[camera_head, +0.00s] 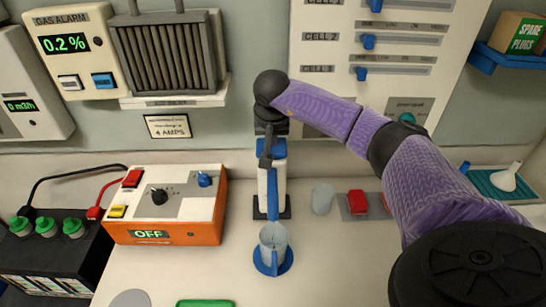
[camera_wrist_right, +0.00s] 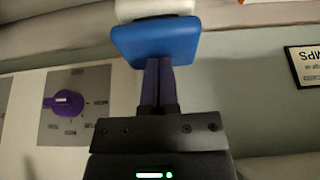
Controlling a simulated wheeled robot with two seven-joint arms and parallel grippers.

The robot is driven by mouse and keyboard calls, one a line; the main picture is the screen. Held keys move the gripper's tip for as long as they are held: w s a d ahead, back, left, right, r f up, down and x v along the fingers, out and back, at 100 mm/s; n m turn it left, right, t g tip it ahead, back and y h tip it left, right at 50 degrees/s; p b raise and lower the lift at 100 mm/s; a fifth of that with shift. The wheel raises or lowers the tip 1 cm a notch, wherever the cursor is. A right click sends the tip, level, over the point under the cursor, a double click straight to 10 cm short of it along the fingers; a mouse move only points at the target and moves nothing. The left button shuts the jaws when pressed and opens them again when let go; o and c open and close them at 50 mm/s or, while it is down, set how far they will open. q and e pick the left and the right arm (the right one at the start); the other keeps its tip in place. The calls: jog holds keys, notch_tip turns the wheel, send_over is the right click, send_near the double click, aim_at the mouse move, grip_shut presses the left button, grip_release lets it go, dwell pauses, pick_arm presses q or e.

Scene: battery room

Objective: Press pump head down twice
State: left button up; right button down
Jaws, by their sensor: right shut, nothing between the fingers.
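The pump bottle (camera_head: 262,187) is white and stands upright on a dark base (camera_head: 286,213) against the back of the counter. Its blue pump head (camera_head: 279,147) is on top, with a long blue spout (camera_head: 272,190) pointing towards the front. A clear cup (camera_head: 273,238) stands on a blue disc (camera_head: 287,263) in front of the spout. My right gripper (camera_head: 265,158) is shut and empty, fingers pointing down at the pump head. In the right wrist view its fingertips (camera_wrist_right: 158,62) meet or nearly meet the blue head (camera_wrist_right: 155,38); exact contact is unclear. My left gripper is out of view.
An orange control box (camera_head: 215,205) reading OFF stands left of the pump. A grey cup (camera_head: 322,198) and a red button (camera_head: 357,202) sit to its right. A black battery (camera_head: 60,255) is far left. My right arm covers part of the right side.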

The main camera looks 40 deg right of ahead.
jog(key=shift+f, duration=0.25)
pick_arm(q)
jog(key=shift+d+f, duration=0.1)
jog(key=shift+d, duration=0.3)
pick_arm(e)
jog(key=shift+r, duration=0.15)
jog(key=shift+r+p, duration=0.6)
notch_tip(320, 180, up, 2)
jog(key=shift+r+p, duration=0.1)
jog(key=shift+p, duration=0.85)
jog(key=shift+r+p, duration=1.05)
jog(key=shift+r, duration=0.2)
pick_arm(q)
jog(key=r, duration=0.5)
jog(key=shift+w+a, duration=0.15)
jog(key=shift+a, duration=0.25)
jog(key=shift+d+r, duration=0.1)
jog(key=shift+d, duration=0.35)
